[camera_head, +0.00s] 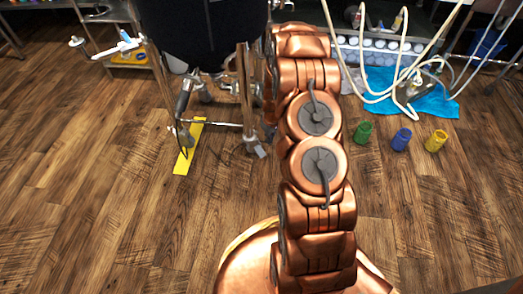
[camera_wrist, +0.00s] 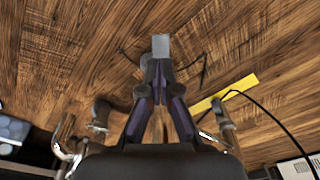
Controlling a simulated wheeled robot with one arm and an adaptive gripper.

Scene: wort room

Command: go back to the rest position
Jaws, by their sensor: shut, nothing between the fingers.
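My gripper (camera_wrist: 161,46) shows in the wrist view with its fingers drawn together at the tips. It is shut and empty, seen against the wooden floor. In the head view my copper-coloured arm reaches up the middle of the picture, away from my base. My gripper cannot be made out there; the arm's far end is at the top of the picture.
A large dark vessel (camera_head: 205,30) on legs stands left of my arm, with pipes and a yellow strip (camera_head: 190,147) below. Green (camera_head: 363,132), blue (camera_head: 401,139) and yellow (camera_head: 436,141) containers stand right, near a blue cloth (camera_head: 435,103) and white hoses (camera_head: 408,75). The front floor is clear.

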